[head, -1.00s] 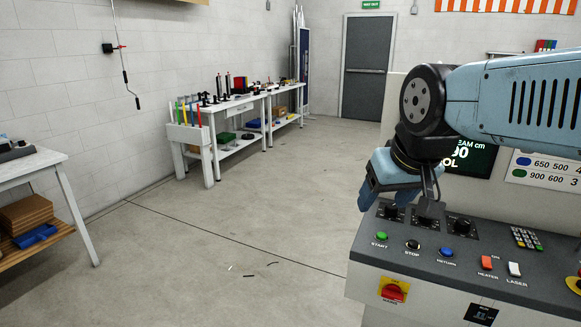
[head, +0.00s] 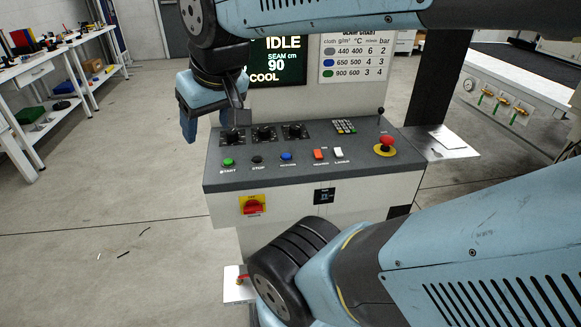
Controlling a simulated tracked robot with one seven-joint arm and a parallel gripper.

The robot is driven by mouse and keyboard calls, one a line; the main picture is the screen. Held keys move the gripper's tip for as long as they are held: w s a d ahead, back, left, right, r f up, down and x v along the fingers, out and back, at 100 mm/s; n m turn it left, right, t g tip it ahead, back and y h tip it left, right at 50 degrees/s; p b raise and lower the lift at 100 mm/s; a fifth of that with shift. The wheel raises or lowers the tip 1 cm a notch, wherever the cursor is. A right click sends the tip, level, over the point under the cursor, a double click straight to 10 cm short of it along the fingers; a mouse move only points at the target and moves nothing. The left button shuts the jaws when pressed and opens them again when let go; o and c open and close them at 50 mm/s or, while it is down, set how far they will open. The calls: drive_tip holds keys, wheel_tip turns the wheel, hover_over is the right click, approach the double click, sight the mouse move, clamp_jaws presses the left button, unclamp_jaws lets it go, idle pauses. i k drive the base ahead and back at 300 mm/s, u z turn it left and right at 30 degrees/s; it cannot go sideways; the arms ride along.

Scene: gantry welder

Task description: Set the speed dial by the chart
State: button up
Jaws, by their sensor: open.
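The control panel (head: 300,160) is a dark sloped console with three black dials along its back: left dial (head: 232,137), middle dial (head: 265,134) and right dial (head: 296,130). Their labels and pointer settings are too small to read. The chart (head: 355,58) behind the panel has grey, blue and green rows: 440 400 6 2, 650 500 4 3, 900 600 3 4. The screen (head: 285,74) reads IDLE, SEAM cm 90, COOL. My gripper (head: 213,122) is open and empty at the panel's back left corner, one finger just above or behind the left dial; contact cannot be told.
Start (head: 228,162), stop and return buttons, heater (head: 320,154) and laser switches, a keypad (head: 344,126) and a red emergency stop (head: 386,142) share the panel. A red-yellow rotary switch (head: 253,205) is on its front. A workbench (head: 40,80) stands left; floor there is mostly clear.

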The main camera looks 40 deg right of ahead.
sight(264, 132)
drive_tip(key=z, duration=3.25)
drive_tip(key=k, duration=0.15)
drive_tip(key=u, duration=1.65)
drive_tip(key=k, duration=1.1)
drive_tip(key=u, duration=0.35)
drive_tip(key=i, duration=1)
drive_tip(key=u, duration=0.1)
